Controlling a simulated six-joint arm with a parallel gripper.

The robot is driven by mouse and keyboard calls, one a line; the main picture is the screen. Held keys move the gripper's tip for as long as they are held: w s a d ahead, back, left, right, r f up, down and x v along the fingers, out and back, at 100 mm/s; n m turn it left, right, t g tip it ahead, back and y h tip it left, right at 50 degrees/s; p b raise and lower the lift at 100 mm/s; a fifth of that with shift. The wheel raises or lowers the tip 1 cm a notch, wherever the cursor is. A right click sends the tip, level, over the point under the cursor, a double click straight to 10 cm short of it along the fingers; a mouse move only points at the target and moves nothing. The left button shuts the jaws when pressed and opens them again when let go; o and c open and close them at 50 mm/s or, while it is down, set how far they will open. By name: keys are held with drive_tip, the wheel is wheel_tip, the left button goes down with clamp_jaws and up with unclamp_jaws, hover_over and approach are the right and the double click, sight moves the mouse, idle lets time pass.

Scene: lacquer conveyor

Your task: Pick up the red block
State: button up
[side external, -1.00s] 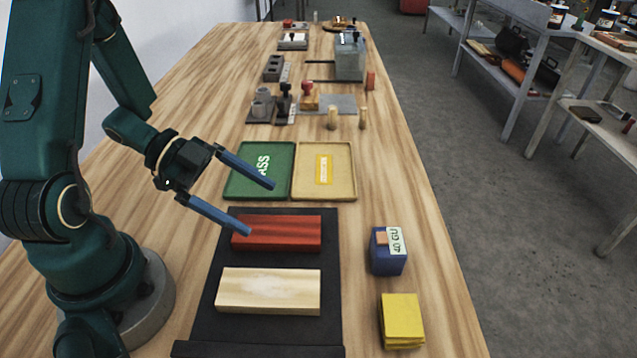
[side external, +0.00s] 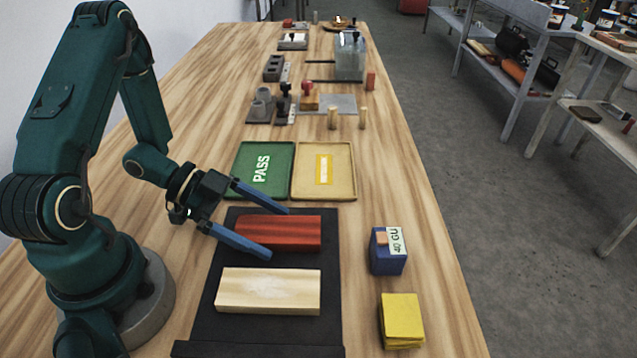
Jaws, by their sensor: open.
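The red block (side external: 285,233) is a long flat bar lying at the far end of a black mat (side external: 230,328). My gripper (side external: 280,232) has two blue fingers spread wide apart and holds nothing. One finger shows at the block's far edge and the other across its near left part. The fingers look above or around the block; I cannot tell their exact height. The near finger hides part of the block's near left side.
A pale wooden block (side external: 268,291) lies on the mat, nearer than the red one. A green PASS tray (side external: 241,178) and a yellow tray (side external: 345,172) lie beyond the mat. A blue box (side external: 386,256) and a yellow stack (side external: 402,322) stand to the right.

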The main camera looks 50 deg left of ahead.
drive_tip(key=c, duration=1.4)
drive_tip(key=w+a+r+n+t+y, duration=0.2)
drive_tip(key=r+n, duration=0.1)
drive_tip(key=r, duration=0.7)
drive_tip(key=w+a+r+n+t+y, duration=0.2)
drive_tip(key=w+r, duration=0.1)
drive_tip(key=r, duration=0.6)
drive_tip(key=m+g+h, duration=0.4)
drive_tip(key=m, duration=0.1)
hover_over(264, 227)
wheel_tip(264, 227, down, 9)
